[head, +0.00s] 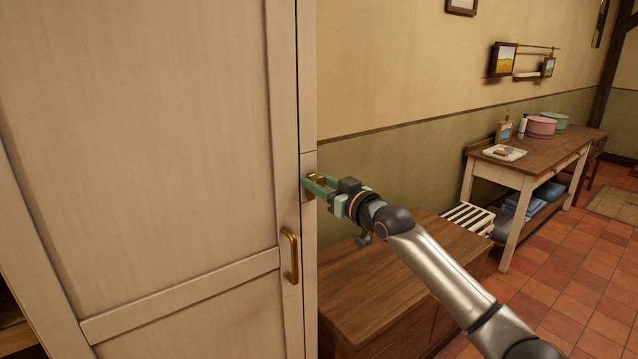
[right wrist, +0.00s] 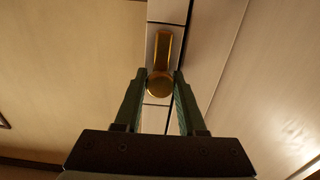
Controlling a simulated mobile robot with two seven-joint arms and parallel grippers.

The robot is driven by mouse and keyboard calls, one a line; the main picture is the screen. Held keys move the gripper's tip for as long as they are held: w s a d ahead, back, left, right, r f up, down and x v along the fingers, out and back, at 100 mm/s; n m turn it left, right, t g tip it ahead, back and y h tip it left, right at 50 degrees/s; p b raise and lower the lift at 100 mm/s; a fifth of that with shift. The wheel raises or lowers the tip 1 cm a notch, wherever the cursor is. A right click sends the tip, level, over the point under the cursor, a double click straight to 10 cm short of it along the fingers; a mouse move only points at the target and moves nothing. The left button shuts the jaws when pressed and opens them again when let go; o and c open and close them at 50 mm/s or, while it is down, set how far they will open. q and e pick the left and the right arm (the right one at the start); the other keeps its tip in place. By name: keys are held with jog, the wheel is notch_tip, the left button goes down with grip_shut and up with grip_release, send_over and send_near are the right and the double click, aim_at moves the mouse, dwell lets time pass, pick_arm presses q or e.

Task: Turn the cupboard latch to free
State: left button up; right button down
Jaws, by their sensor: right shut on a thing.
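The cupboard (head: 150,130) is a tall pale wooden one at the left of the head view. Its small brass latch (head: 317,177) sits on the right edge strip, partly hidden by my gripper. In the right wrist view the latch (right wrist: 163,48) is a long brass tab with a rounded end that lies between the fingertips. My right gripper (head: 308,184), with green fingers, reaches in from the right and is shut on the latch; its fingers (right wrist: 160,82) flank the rounded end. My left gripper is not in view.
A brass door handle (head: 290,256) is below and left of the latch. A low wooden chest (head: 400,285) stands under my right arm. A wooden side table (head: 540,150) with basins is at the back right. The tiled floor (head: 590,270) at the right is mostly clear.

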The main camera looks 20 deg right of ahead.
jog(key=c, duration=0.5)
grip_release()
jog(key=b+v, duration=0.1)
jog(key=v, duration=1.1)
jog(key=shift+s, duration=0.25)
jog(key=shift+d, duration=0.1)
jog(key=s+a+f+g+h+p, duration=0.1)
jog(key=s+a+f, duration=0.15)
jog(key=f, duration=0.65)
jog(key=s+a+f+m+g+p, duration=0.15)
jog(key=s+f, duration=0.25)
jog(key=f, duration=0.4)
jog(key=s+a+f+g+h, duration=0.1)
jog(key=s+f, duration=0.3)
jog(key=f, duration=0.5)
jog(key=s+a+f+g+h+p, duration=0.1)
jog(key=s+f+g, duration=0.1)
jog(key=s+f, duration=0.5)
jog(key=s+a+f+g+p, duration=0.1)
jog(key=s+f, duration=0.6)
jog(key=s, duration=0.7)
jog(key=shift+s+a+f+m+g+h, duration=0.25)
jog(key=shift+a+f+m+g+h, duration=0.15)
jog(key=shift+a+g, duration=0.15)
